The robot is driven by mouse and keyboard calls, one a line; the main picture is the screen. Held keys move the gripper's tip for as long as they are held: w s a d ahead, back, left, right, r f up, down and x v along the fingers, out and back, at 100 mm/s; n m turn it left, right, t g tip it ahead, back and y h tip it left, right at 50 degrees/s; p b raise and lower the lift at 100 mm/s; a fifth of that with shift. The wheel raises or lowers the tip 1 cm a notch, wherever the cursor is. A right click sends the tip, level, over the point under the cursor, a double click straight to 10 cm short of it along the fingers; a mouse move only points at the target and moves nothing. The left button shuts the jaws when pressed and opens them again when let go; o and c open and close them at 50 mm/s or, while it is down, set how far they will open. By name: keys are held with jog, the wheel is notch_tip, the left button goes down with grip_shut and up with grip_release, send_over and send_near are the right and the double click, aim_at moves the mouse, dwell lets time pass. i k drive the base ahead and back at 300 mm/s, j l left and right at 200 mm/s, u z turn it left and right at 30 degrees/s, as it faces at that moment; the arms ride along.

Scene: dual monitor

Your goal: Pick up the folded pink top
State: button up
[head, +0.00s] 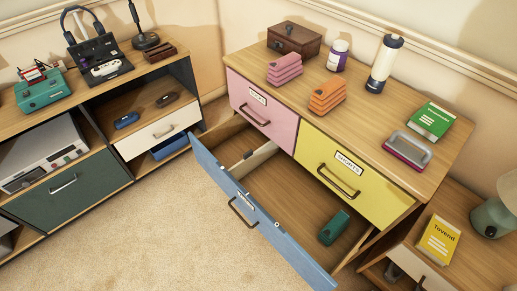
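A folded pink top (285,69) lies in a layered stack on the wooden dresser top (375,115), towards its left side. It sits in front of a brown wooden box and to the left of a similar folded orange top (327,95), with a small gap between them. The pink top is uncovered from this view. My gripper is not in view.
A blue-fronted lower drawer (258,222) stands pulled out, with a folded green item (334,227) inside. A brown box (294,38), purple jar (338,55), white bottle (384,63), green book (430,120) and grey-handled object (407,149) share the dresser top. Carpet (150,230) is clear at left.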

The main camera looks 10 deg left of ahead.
aim_at(282, 70)
jog(key=i+j+u, duration=0.2)
jog(key=i, duration=0.3)
jog(key=i+j+u, duration=0.2)
jog(key=i, duration=0.35)
jog(key=i+j+u, duration=0.2)
jog(key=i, duration=0.35)
jog(key=i+l, duration=0.1)
jog(key=l, duration=0.2)
